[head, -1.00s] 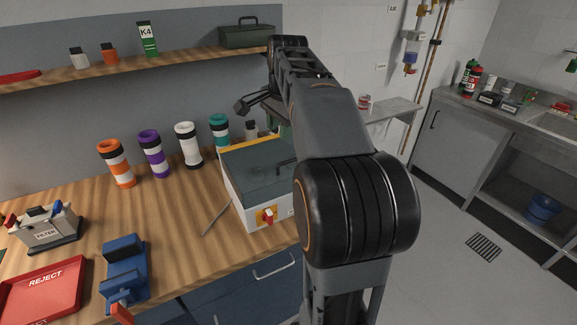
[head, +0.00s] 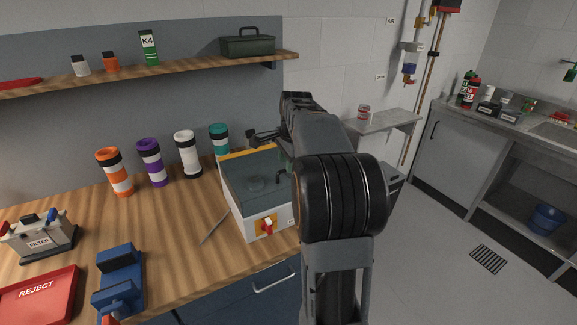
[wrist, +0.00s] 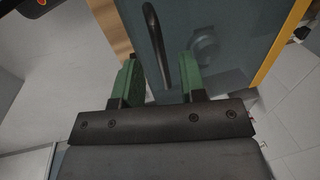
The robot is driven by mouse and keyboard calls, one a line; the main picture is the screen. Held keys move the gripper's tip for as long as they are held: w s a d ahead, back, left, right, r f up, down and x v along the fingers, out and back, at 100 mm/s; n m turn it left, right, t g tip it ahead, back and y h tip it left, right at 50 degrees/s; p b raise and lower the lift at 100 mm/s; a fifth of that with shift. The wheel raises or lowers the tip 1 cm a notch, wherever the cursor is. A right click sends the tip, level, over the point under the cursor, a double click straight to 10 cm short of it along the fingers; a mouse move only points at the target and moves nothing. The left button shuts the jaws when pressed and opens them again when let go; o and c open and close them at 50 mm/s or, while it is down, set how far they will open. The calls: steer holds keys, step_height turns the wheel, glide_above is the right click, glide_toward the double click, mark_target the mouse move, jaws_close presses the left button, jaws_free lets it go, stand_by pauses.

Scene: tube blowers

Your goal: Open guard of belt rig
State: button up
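The belt rig (head: 262,222) is a white box on the wooden bench, with a red and yellow switch (head: 267,227) on its front. Its guard (head: 250,186) is a flat blue-grey lid lying closed on top, also filling the top of the wrist view (wrist: 230,80). A dark bar handle (head: 281,177) stands on the lid near its right side. My gripper (wrist: 160,70) is open, with green fingers apart on either side of the handle (wrist: 154,40) as the wrist view shows it. I cannot tell how far the fingertips are from the lid. My arm partly hides the rig's right side.
Orange, purple, white and teal banded tubes (head: 152,163) stand behind and left of the rig. A thin rod (head: 214,227) lies left of it. A blue fixture (head: 120,280), a filter unit (head: 40,235) and a red reject tray (head: 38,296) are further left. A shelf (head: 180,67) hangs above.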

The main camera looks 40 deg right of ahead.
steer(key=shift+w+f, duration=0.2)
steer(key=shift+f, duration=0.7)
steer(key=shift+c, duration=0.2)
jaws_close()
